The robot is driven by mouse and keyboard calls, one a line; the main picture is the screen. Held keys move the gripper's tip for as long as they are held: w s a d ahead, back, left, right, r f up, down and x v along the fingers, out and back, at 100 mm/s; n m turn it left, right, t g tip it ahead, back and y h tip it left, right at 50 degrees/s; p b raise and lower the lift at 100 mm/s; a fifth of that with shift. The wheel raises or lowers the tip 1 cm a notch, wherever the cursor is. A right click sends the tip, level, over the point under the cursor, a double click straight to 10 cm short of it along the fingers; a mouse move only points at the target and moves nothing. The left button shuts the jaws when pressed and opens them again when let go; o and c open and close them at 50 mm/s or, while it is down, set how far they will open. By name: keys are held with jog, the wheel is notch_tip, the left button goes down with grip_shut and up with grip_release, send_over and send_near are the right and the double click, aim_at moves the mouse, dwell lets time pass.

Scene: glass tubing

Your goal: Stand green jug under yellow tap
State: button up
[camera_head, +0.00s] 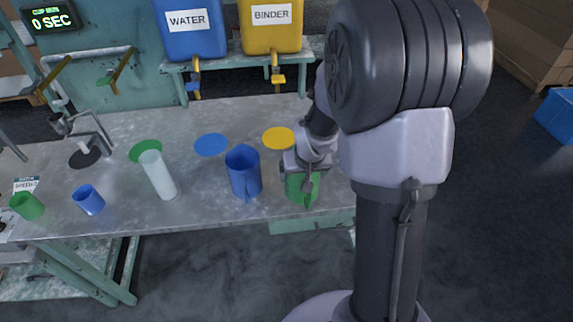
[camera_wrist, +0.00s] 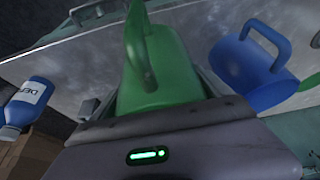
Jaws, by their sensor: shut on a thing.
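The green jug (camera_head: 303,187) is at the front right of the metal bench, partly hidden by my arm. My gripper (camera_head: 308,166) is shut on it from above and behind. In the wrist view the green jug (camera_wrist: 165,70) fills the space between the fingers of my gripper (camera_wrist: 155,98), its handle facing the camera. I cannot tell if its base touches the bench. The yellow tap (camera_head: 278,78) hangs under the yellow BINDER tank (camera_head: 271,27) at the back. A yellow disc (camera_head: 278,138) lies on the bench in front of that tap, with nothing on it.
A blue jug (camera_head: 243,172) stands just left of the green jug. A pale cylinder (camera_head: 159,176), a blue cup (camera_head: 89,200) and a green cup (camera_head: 27,206) stand further left. Blue (camera_head: 210,144) and green (camera_head: 143,150) discs lie behind. A blue bottle (camera_wrist: 28,103) shows in the wrist view.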

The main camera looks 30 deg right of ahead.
jog(key=w+f+b, duration=0.1)
jog(key=w+f, duration=0.1)
jog(key=w+f+b, duration=0.2)
jog(key=w, duration=0.1)
jog(key=shift+w+f, duration=0.15)
jog(key=shift+f, duration=0.15)
jog(key=shift+r, duration=0.2)
jog(key=shift+f, duration=0.1)
jog(key=o, duration=1.3)
jog(key=shift+c, duration=0.2)
